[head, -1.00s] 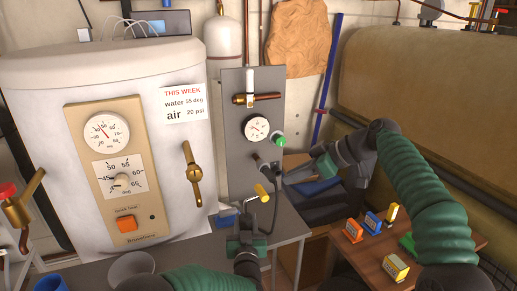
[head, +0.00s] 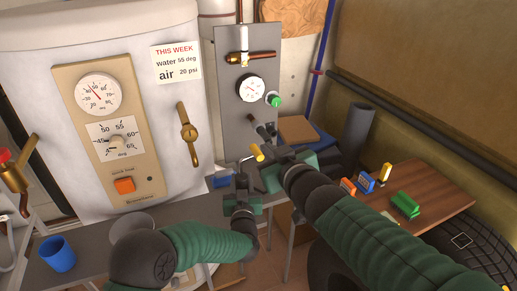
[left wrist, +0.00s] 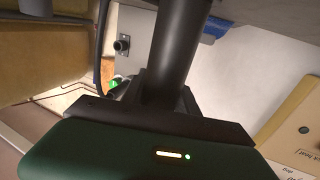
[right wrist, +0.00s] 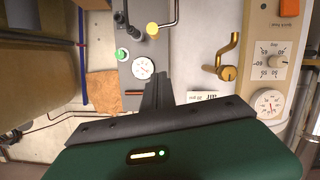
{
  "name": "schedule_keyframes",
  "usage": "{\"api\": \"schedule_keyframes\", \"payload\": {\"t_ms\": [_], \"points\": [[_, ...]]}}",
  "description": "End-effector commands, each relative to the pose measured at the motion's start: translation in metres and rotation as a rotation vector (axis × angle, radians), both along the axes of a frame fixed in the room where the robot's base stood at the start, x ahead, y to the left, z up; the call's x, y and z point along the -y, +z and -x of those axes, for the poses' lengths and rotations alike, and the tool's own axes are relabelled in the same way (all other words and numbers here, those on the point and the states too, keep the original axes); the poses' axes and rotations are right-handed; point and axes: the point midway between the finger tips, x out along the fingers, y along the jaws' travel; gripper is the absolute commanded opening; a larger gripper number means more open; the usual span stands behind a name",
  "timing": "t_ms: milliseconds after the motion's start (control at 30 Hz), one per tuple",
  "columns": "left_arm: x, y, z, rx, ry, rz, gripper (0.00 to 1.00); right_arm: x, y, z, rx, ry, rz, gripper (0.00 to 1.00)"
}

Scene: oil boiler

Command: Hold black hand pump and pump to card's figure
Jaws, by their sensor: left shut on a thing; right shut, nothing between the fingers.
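My left gripper (head: 241,203) is shut on the black hand pump, whose dark cylinder (left wrist: 183,50) runs up between the fingers in the left wrist view. In the head view the pump is mostly hidden by the arms. A yellow grip (head: 257,152) on a thin rod stands just above the left gripper; it also shows in the right wrist view (right wrist: 152,29). My right gripper (head: 272,165) is shut and empty, close to the right of the yellow grip. The card (head: 175,65) reads air 20 psi. The round white gauge (head: 250,89) is too small to read.
The grey panel (head: 232,130) carries the gauge, a green knob (head: 273,99) and black fittings. A boiler (head: 35,75) with a brass lever (head: 189,135) stands at left. A wooden table (head: 435,190) with small colored items is at right. A blue cup (head: 57,253) stands at lower left.

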Motion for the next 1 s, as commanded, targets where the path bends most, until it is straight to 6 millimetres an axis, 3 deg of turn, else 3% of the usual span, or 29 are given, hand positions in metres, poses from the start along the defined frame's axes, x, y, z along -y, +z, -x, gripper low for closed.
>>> {"api": "schedule_keyframes", "payload": {"t_ms": [333,567,800,1000], "points": [[0.0,0.0,0.0,0.001,0.0,0.0,0.0,-0.003,-0.003,-0.012,-0.001,-0.001,-0.003,0.0],[0.0,0.001,0.0,0.001,0.0,0.0,0.0,-0.014,-0.012,-0.045,-0.004,0.003,-0.008,0.0],[0.0,0.001,0.0,0.001,0.0,0.0,0.0,-0.027,-0.024,-0.093,-0.004,0.002,-0.004,0.0],[0.0,0.001,0.001,0.001,0.0,0.0,0.0,-0.019,-0.054,-0.096,-0.004,-0.003,0.002,0.0]]}}
